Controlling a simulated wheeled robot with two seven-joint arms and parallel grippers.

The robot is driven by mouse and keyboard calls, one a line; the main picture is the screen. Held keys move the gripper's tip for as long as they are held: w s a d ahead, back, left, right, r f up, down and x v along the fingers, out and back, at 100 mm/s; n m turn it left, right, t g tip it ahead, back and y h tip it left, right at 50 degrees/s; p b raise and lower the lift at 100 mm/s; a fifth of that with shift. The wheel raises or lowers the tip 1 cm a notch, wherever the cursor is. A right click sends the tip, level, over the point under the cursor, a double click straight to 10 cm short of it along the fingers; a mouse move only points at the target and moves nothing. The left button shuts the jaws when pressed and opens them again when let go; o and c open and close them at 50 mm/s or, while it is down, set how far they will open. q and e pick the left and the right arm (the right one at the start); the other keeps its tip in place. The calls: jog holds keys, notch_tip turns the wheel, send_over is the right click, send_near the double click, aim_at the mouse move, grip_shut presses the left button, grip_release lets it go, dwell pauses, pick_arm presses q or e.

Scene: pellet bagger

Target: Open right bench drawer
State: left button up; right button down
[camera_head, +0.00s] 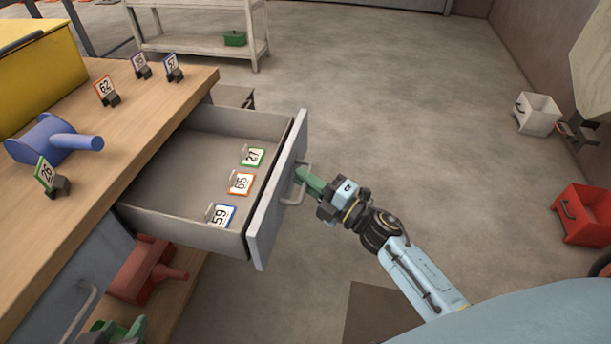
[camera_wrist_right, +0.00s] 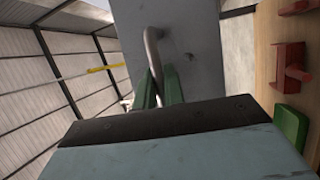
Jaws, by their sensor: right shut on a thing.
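The right bench drawer (camera_head: 278,205) is pulled well out from under the wooden bench top (camera_head: 130,140). Its grey front panel carries a curved metal handle (camera_head: 296,190). Inside lie several tags, numbered 27 (camera_head: 253,156), 65 (camera_head: 241,183) and 59 (camera_head: 222,215). My right gripper (camera_head: 304,180) has its green fingers shut on the handle. In the right wrist view, the handle (camera_wrist_right: 152,45) passes between the green fingers (camera_wrist_right: 160,90) in front of the drawer panel (camera_wrist_right: 190,35).
On the bench top stand a blue scoop (camera_head: 52,138), a yellow box (camera_head: 40,70) and several numbered tag stands. A closed drawer (camera_head: 70,285) is at lower left, with a red scoop (camera_head: 145,270) below. The floor (camera_head: 400,100) right of the open drawer is clear.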

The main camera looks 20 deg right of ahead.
pick_arm(q)
jog(key=shift+f, duration=0.1)
pick_arm(e)
jog(key=shift+d, duration=0.1)
jog(key=c, duration=1.5)
grip_release()
jog(key=shift+s, duration=0.1)
